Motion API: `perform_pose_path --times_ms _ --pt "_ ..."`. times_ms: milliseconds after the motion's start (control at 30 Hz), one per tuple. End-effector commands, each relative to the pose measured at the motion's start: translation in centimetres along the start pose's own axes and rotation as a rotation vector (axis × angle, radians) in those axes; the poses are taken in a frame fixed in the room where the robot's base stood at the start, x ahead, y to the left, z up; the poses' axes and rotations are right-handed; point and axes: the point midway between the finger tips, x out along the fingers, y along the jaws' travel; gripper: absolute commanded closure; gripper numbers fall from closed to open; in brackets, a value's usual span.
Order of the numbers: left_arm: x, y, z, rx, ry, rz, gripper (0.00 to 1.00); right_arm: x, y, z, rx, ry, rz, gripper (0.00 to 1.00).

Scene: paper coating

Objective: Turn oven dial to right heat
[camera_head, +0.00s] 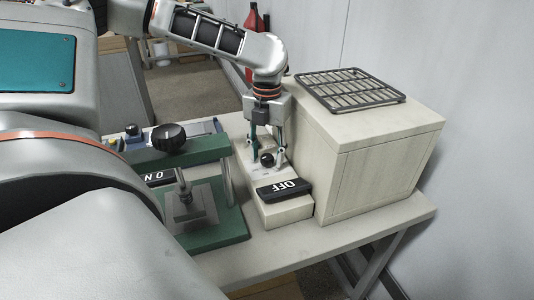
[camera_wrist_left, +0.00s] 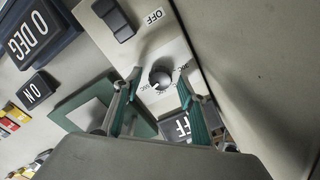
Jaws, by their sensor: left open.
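The oven dial (camera_head: 267,160) is a small dark round knob on the light control box (camera_head: 285,212) in front of the beige oven (camera_head: 385,165). It also shows in the left wrist view as the dark dial (camera_wrist_left: 160,77) on a pale panel with printed heat marks too small to read fully. My left gripper (camera_head: 267,155) points down at the dial. Its two green-padded fingers are open, one on either side of the dial, with visible gaps in the wrist view. My right gripper is not in view.
A black OFF display (camera_head: 284,189) sits at the front of the control box. A wire rack (camera_head: 348,87) lies on the oven. The green press (camera_head: 200,215) with its black knob stands to the left. A rocker switch (camera_wrist_left: 114,20) is beside the dial. The front table edge is clear.

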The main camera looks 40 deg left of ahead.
Motion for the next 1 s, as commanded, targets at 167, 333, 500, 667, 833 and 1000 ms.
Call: perform_pose_path --times_ms 167,333,500,667,833,1000 --pt "-0.8 0.0 0.1 0.000 -0.005 -0.001 0.59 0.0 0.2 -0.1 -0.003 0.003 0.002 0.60" --pt "-3.6 0.0 0.2 0.000 -0.007 -0.001 0.59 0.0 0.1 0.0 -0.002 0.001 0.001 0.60" --pt "-7.1 -0.1 0.1 -0.001 -0.006 -0.001 0.59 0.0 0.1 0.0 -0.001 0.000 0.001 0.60" --pt "-9.8 0.0 0.1 0.000 -0.004 0.000 0.59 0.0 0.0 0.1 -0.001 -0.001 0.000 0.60" --pt "-11.5 0.0 0.0 0.000 -0.001 0.000 0.59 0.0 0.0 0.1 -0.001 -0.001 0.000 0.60" --pt "-12.0 0.0 0.0 0.000 0.000 0.000 0.59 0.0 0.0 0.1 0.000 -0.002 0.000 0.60"
